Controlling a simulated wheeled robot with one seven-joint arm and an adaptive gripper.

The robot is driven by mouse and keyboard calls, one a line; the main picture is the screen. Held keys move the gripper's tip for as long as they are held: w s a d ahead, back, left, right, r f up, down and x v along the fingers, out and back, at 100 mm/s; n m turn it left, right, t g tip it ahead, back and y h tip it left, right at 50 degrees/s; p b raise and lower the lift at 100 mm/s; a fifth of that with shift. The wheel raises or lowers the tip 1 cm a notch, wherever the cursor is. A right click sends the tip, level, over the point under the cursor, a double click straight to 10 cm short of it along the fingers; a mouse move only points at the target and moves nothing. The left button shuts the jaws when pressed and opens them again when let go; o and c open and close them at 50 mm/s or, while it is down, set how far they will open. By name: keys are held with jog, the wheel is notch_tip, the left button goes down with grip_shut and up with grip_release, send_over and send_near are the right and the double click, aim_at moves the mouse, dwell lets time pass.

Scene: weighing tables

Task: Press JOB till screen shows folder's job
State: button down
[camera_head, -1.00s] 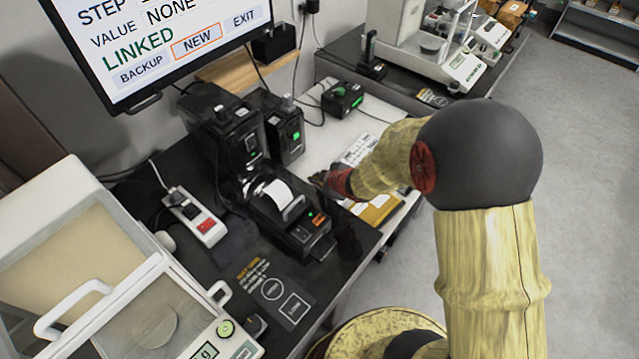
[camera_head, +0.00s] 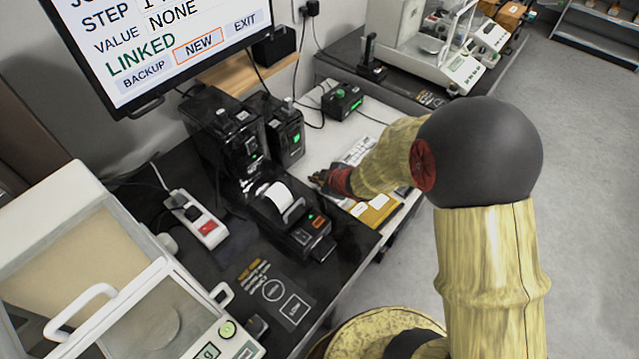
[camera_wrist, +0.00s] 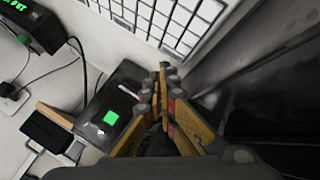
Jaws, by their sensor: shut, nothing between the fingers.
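The screen (camera_head: 160,45) at the upper left of the head view is cut off at the top. It reads a partial "JO" line, STEP, VALUE NONE and LINKED, above BACKUP, NEW and EXIT; NEW is outlined in orange. The job value is out of view. A yellow folder (camera_head: 382,211) with white labels lies on the white surface, partly behind my arm. My gripper (camera_head: 319,178) is over that surface, beside the black devices. In the wrist view my gripper (camera_wrist: 166,72) is shut and empty, its tips near a white key grid (camera_wrist: 165,22). I cannot make out a JOB button.
A black printer (camera_head: 290,218) with a paper roll stands left of my gripper. A black unit with a green light (camera_head: 286,132) is behind it. A small box with a green display (camera_head: 343,101) is farther back. Balances stand front left and at the back right.

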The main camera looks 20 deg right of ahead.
aim_at(318, 187)
notch_tip(318, 187, up, 5)
jog(key=p, duration=0.4)
jog(key=shift+r+p, duration=0.1)
jog(key=shift+p, duration=0.3)
dwell(0.7)
jog(key=s+d+f+m+g+h, duration=0.1)
jog(key=s+d+f, duration=0.1)
jog(key=s+d+f+m+g+h, duration=0.1)
jog(key=s+d+f, duration=0.1)
jog(key=s, duration=0.1)
jog(key=shift+d+m, duration=0.25)
jog(key=shift+m, duration=0.05)
jog(key=s, duration=0.1)
jog(key=d+m, duration=0.1)
jog(key=s+d+g+h, duration=0.1)
jog(key=shift+s+r+m, duration=0.25)
jog(key=shift+s+m, duration=0.05)
jog(key=s+a+r+m, duration=0.3)
jog(key=s+r, duration=0.7)
jog(key=r, duration=0.4)
jog(key=s+a+r+m, duration=0.2)
jog(key=s+r+m, duration=0.2)
jog(key=s+r, duration=0.7)
notch_tip(318, 187, up, 4)
jog(key=shift+s+a+r+m+y, duration=0.2)
jog(key=shift+a+m+y, duration=0.1)
jog(key=shift+a+m, duration=0.1)
